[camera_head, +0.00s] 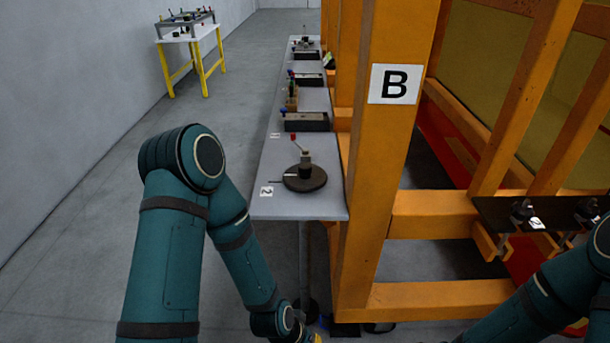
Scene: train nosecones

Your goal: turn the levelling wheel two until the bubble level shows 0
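A dark round wheel (305,178) lies flat on the near end of the long grey bench (300,208). A short post and a lever with a red knob (295,139) stand up at it, and a thin light pointer reaches left from its middle. A white label with a 2 (267,191) is on the bench to its left. I cannot make out a bubble level or a reading. My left arm reaches down left of the bench, and my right arm is at the lower right.
An orange frame with a B sign (395,84) stands right of the bench. A black shelf (490,213) at right carries dark knobs and another 2 label (536,223). Dark trays (305,122) line the bench farther back. A yellow-legged table (189,38) stands far left; floor between is clear.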

